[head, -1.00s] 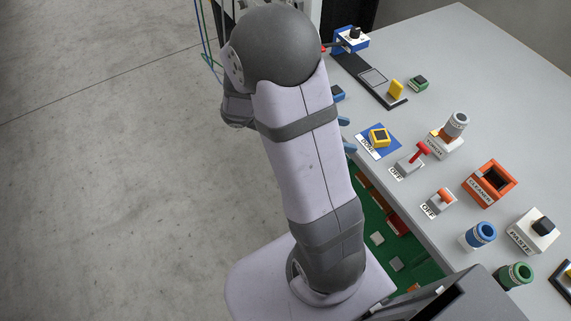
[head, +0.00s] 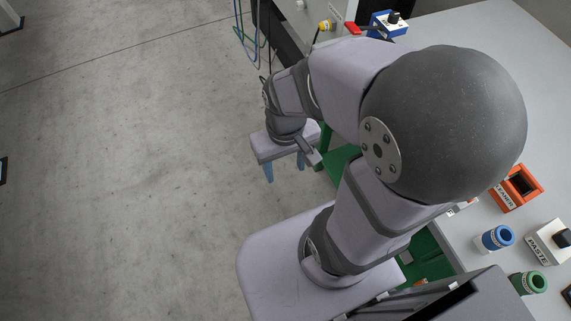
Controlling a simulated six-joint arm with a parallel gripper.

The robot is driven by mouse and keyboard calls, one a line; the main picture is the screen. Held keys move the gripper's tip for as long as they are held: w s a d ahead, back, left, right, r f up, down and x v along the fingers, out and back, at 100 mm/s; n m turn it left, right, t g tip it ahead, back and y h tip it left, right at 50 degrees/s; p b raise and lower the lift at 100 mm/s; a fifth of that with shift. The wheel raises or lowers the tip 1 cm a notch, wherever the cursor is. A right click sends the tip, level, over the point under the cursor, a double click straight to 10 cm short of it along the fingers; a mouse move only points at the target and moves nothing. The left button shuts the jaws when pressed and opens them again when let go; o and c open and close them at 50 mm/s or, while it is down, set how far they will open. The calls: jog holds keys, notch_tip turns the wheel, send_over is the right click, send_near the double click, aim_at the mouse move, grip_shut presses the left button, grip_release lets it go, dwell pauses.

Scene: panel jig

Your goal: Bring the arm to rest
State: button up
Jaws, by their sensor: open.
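My gripper (head: 284,168) shows left of centre in the head view. Its two blue fingers point down and stand apart, with only grey floor visible between them. It holds nothing that I can see. It is clear of the table, to the left of the green panel. My arm is folded, with its large dark elbow joint raised at the right, over the view of the table. The elbow hides much of the tabletop and the middle of the work area.
The grey table (head: 440,28) fills the right side. An orange cleaner box (head: 516,188), a blue cup (head: 495,238), a green cup (head: 529,283) and a white paste block (head: 548,243) stand on it. A blue knob box (head: 388,25) is at the back. Open floor (head: 120,170) lies left.

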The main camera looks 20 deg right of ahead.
notch_tip(320, 180, up, 12)
jog(key=p, duration=1.2)
